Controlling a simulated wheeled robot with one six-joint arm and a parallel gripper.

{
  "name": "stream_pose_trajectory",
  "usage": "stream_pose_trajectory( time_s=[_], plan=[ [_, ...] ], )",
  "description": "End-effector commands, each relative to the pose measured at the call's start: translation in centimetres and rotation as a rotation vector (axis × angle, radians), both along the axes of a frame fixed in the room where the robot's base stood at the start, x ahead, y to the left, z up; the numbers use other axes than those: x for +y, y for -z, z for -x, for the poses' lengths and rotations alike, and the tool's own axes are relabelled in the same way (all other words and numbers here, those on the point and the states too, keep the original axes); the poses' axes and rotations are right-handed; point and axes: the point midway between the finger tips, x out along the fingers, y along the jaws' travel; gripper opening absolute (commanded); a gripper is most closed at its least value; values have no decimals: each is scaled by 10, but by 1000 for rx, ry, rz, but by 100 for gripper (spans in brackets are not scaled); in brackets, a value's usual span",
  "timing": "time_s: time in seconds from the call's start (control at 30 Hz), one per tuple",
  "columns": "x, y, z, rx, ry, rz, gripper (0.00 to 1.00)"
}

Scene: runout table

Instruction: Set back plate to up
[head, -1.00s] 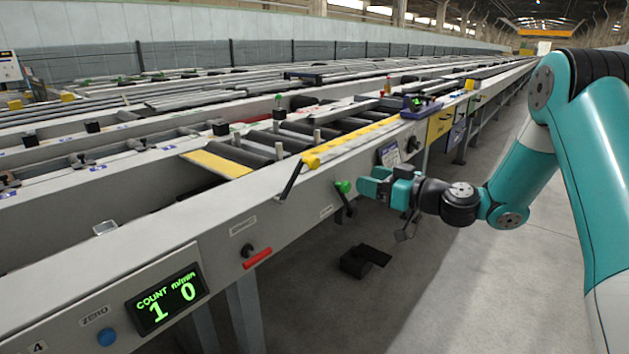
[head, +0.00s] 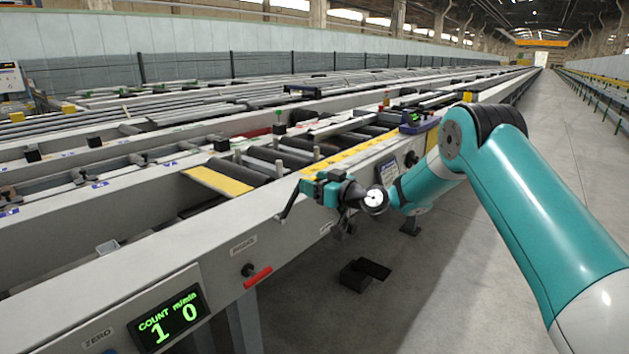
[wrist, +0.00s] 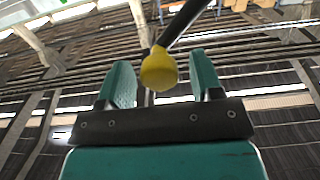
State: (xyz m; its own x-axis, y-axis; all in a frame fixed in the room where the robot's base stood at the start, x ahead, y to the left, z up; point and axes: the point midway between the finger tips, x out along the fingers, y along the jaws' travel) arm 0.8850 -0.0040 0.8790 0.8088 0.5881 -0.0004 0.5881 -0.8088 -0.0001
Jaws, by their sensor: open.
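A black lever (head: 287,205) slants up from the near side of the runout table (head: 215,238). Its yellow knob (wrist: 158,70) shows in the wrist view at the end of a black rod (wrist: 183,24). My gripper (head: 308,184) is at the upper end of this lever in the head view, which largely hides the knob there. In the wrist view my gripper (wrist: 162,78) is open, and the knob appears between its two teal fingers, with a gap on each side. I cannot tell how deep between the fingers the knob is. No part is legibly marked as the back plate.
A red handle (head: 257,278) and a green COUNT display (head: 167,318) are on the table's near side. A yellow-edged strip (head: 350,155) runs behind my gripper. A black pedal-like box (head: 355,276) lies on the floor. The aisle at right is clear.

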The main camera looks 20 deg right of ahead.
Motion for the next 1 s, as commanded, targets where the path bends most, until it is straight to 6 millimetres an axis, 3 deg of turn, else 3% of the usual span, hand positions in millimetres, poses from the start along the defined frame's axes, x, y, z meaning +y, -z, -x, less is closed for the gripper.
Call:
stream_pose_trajectory(
  time_s=[0.37, 0.63, 1.0],
  plan=[
    [3, 0, -5, 0, 1, 0, 60],
    [3, 0, -5, -1, 1, -1, 0],
    [7, -2, -1, -37, 2, 49, 0]
  ],
)
